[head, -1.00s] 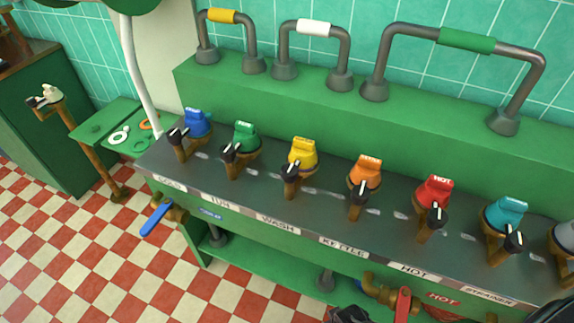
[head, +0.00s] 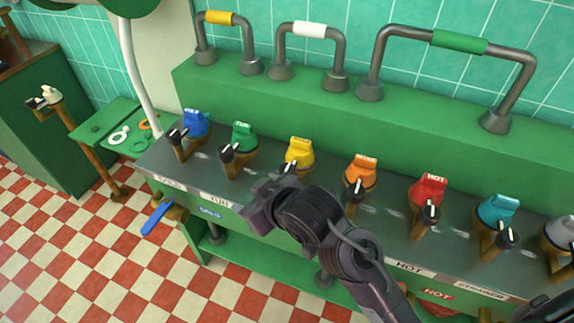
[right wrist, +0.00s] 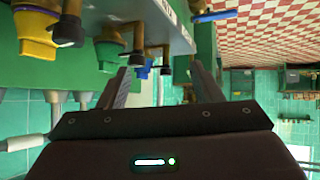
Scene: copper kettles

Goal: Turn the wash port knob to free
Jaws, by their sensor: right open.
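The wash port has a yellow body (head: 299,153) and a small black knob (head: 288,168) with a white pointer mark. The right gripper (head: 264,198) is in front of the panel, just below and left of this knob, and hides the wash label. I cannot read the knob's setting. The left gripper is not in view.
Similar ports stand in the row: blue (head: 196,123), green (head: 242,138), orange (head: 361,172), red (head: 429,190), teal (head: 496,211). A blue lever (head: 157,218) sticks out at the front left. Pipe handles (head: 310,30) rise behind.

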